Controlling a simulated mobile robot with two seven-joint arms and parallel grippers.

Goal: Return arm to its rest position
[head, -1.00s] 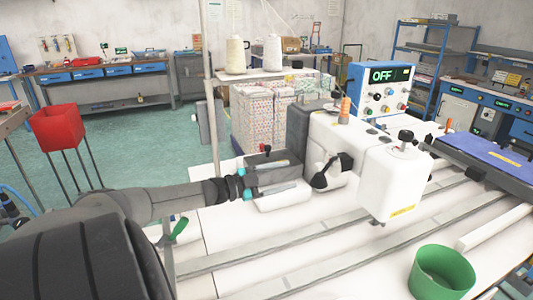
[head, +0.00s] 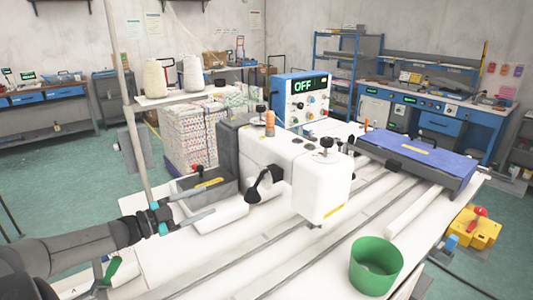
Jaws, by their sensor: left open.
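My left arm comes in from the lower left, and its gripper (head: 207,205) is in front of the left end of the white sewing machine (head: 308,178). The two fingers are apart and nothing shows between them. They point toward the machine's grey end; I cannot tell whether they touch it. My right gripper is out of the picture.
The control box (head: 302,101) reads OFF behind the machine. A green cup (head: 375,268) stands on the white table (head: 185,262) at the front right. A blue panel (head: 425,158) lies at the right. A thin pole (head: 122,80) rises near my left gripper.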

